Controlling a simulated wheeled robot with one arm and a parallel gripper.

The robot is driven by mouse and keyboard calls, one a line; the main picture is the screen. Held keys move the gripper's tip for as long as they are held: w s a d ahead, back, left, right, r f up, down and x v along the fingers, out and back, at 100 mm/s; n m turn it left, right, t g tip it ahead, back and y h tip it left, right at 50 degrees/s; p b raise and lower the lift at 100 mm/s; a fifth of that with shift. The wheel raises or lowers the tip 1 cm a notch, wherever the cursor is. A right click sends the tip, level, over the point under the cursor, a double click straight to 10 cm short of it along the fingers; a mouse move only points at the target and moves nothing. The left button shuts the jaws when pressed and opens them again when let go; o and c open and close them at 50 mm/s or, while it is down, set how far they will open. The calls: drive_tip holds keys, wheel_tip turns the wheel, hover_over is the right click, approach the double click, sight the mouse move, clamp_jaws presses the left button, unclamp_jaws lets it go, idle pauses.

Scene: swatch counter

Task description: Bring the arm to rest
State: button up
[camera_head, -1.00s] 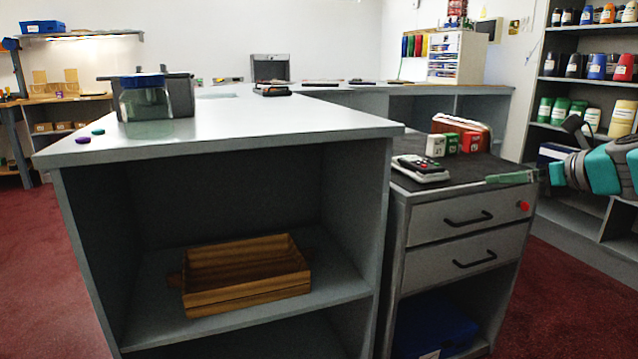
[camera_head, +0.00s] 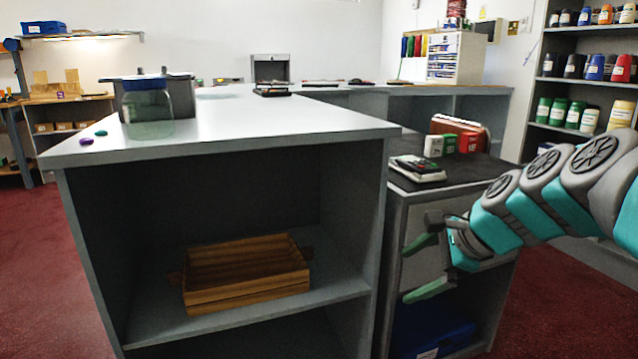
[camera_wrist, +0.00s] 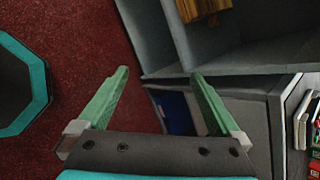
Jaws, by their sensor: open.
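My gripper (camera_head: 424,268) is at the right of the head view, in front of the grey drawer cabinet (camera_head: 402,225). Its two green fingers are apart with nothing between them. In the wrist view my gripper (camera_wrist: 160,85) is also open and empty, with red carpet, the cabinet's side and a blue box (camera_wrist: 180,110) beyond the fingers. My teal and grey arm comes in from the right edge and hides part of the drawers.
The light counter (camera_head: 250,125) stands left of the cabinet, with a wooden tray (camera_head: 247,289) on its shelf. A jar (camera_head: 147,105) stands on top. A calculator-like device (camera_head: 417,168) and small boxes (camera_head: 450,143) sit on the cabinet. Red carpet (camera_head: 560,310) is clear at right.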

drive_tip(key=s+a+f+n+g+h, duration=0.1)
drive_tip(key=s+a+f+n+g, duration=0.15)
drive_tip(key=s, duration=0.25)
drive_tip(key=s+a+f+n+g, duration=0.1)
drive_tip(key=s+a+f+n, duration=0.2)
drive_tip(key=s+f+n, duration=0.15)
drive_tip(key=s+d+f+n+g+h, duration=0.1)
drive_tip(key=s+f+n, duration=0.3)
drive_tip(key=s, duration=0.6)
drive_tip(key=s+d+f+n+g+h, duration=0.2)
drive_tip(key=s+f+n+g+h, duration=0.1)
drive_tip(key=s+n, duration=0.4)
drive_tip(key=s+f, duration=0.1)
drive_tip(key=s, duration=0.2)
drive_tip(key=shift+s+d+f+h+p, duration=0.15)
drive_tip(key=shift+s+d+h+p, duration=0.15)
drive_tip(key=shift+h+p, duration=0.1)
